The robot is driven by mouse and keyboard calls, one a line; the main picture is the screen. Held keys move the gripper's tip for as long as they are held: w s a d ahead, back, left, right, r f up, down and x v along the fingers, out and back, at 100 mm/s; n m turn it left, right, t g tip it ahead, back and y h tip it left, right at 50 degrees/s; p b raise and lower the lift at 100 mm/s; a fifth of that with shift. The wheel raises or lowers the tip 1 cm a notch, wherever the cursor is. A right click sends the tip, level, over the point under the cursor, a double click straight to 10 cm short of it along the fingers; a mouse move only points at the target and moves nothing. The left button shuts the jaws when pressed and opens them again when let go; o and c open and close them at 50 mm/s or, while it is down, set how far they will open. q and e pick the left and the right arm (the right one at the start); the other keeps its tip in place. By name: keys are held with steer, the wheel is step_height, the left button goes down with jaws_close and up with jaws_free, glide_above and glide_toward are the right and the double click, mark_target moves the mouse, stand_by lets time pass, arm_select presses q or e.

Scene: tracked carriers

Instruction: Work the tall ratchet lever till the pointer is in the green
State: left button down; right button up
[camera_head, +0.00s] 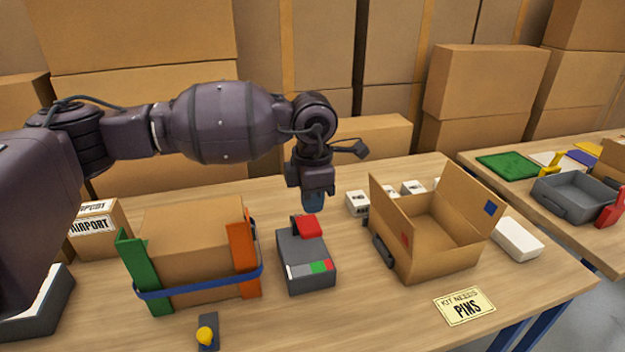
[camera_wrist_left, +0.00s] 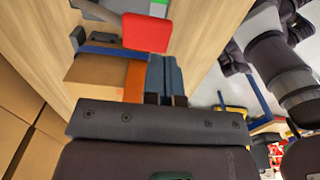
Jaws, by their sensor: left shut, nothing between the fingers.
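A dark grey ratchet box (camera_head: 304,255) stands on the table, with a red lever head (camera_head: 308,227) at its back. A gauge strip with white, green and red fields (camera_head: 318,268) is on its front top; I cannot make out the pointer. My left gripper (camera_head: 314,206) points down just behind and above the red head, shut and empty. In the left wrist view the red head (camera_wrist_left: 146,33) lies beyond my blue-grey fingers (camera_wrist_left: 166,92), seemingly apart from them. My right gripper is not in view.
Left of the ratchet box, a carton (camera_head: 195,240) has green and orange corner pieces and a blue strap (camera_head: 200,286). A small yellow-knobbed lever (camera_head: 206,335) is in front. An open carton (camera_head: 443,247) stands right, with white boxes (camera_head: 358,203) behind it.

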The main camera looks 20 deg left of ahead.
mark_target(312, 229)
arm_select(q)
steer(key=shift+f, duration=2.3)
steer(key=shift+s, duration=0.1)
